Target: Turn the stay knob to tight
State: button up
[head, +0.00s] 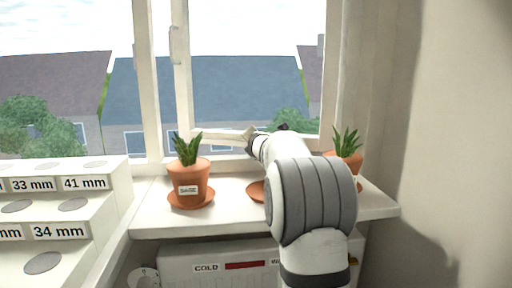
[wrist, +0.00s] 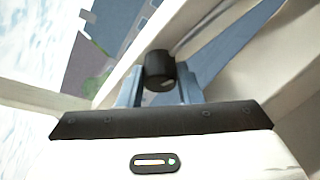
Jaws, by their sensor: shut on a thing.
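In the wrist view the stay knob (wrist: 159,68) is a dark, round, short cylinder beside the pale window frame. My gripper (wrist: 160,88) has its two blue fingers on either side of the knob and is shut on it. In the head view my gripper (head: 268,132) is at the window, at the right end of the pale stay bar (head: 222,137). My own arm hides most of the knob there. Any tight or loose marking is not visible.
A potted plant labelled SAGE (head: 188,183) stands on the sill (head: 228,212) left of my arm. Another potted plant (head: 346,158) is partly hidden at right. A saucer (head: 256,190) shows behind my arm. A stepped block (head: 105,213) with millimetre labels stands at left. A radiator (head: 180,260) is below.

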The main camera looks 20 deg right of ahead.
dwell(0.3)
jog(key=o, duration=1)
jog(key=shift+c, duration=0.2)
jog(key=shift+f, duration=0.1)
jog(key=shift+p, duration=0.45)
